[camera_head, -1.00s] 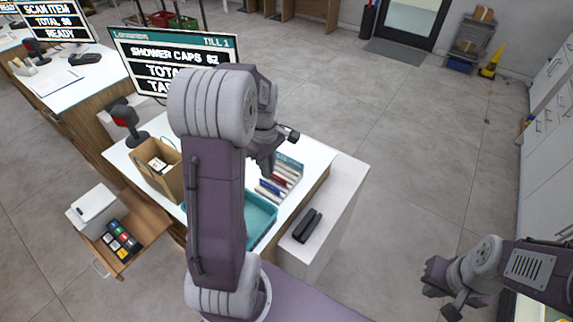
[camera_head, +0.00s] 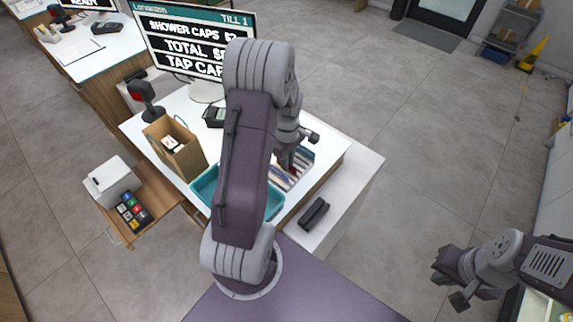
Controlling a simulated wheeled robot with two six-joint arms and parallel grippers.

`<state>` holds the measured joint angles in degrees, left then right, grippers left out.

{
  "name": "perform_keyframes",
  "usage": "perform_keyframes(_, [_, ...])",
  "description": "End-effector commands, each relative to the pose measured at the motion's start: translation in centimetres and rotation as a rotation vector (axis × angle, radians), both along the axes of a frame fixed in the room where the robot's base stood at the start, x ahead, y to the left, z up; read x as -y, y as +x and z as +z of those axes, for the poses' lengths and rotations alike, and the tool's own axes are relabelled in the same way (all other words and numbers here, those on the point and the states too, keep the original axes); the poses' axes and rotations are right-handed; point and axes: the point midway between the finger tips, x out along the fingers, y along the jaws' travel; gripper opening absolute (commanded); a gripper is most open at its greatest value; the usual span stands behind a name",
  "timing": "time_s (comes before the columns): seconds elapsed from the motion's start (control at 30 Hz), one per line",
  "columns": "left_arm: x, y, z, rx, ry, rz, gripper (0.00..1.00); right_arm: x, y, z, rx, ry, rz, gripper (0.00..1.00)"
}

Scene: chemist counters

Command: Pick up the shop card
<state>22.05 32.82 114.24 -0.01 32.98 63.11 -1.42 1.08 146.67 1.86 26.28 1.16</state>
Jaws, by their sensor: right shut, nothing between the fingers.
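I cannot make out a shop card for sure. A small rack of red, blue and white flat items (camera_head: 281,179) stands on the white counter (camera_head: 334,151), partly behind my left arm. My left gripper (camera_head: 287,160) is over or beside this rack; its fingertips are small and partly hidden, so I cannot tell whether it is open or holds anything. My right gripper (camera_head: 448,284) is shut and empty, over the floor at the lower right, away from the counter. A dark card terminal (camera_head: 213,116) sits on the counter left of my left arm.
A teal basket (camera_head: 205,188) is partly behind my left arm. A paper bag (camera_head: 188,157), a red and black scanner (camera_head: 148,100) and the till screen (camera_head: 166,42) stand on the counter. A black object (camera_head: 314,214) lies on the lower white ledge. Open floor (camera_head: 430,150) lies to the right.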

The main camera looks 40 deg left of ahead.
Motion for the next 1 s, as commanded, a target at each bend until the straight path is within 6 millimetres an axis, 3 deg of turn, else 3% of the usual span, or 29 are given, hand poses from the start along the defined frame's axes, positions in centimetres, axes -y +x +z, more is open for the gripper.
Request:
perform_keyframes(0.27, [0.0, 0.0, -1.0, 0.001, 0.000, 0.000, 0.13, 0.0, 0.0, 0.1, 0.000, 0.000, 0.000, 0.00])
perform_keyframes(0.33, [0.0, 0.0, -0.9, 0.001, 0.000, -0.001, 0.00, 0.0, 0.0, 0.1, 0.000, 0.000, 0.000, 0.00])
perform_keyframes(0.73, [0.0, 0.0, -0.8, 0.001, 0.001, -0.001, 0.00, 0.0, 0.0, 0.0, 0.000, 0.000, 0.000, 0.00])
perform_keyframes(0.87, [-0.1, 0.1, 0.1, 0.004, 0.002, -0.001, 0.00, 0.0, 0.0, -0.2, 0.000, 0.000, 0.000, 0.00])
perform_keyframes(1.0, [-0.1, 0.2, 2.3, 0.007, 0.002, -0.001, 0.00, 0.0, 0.0, -0.7, 0.000, 0.000, 0.000, 0.00])
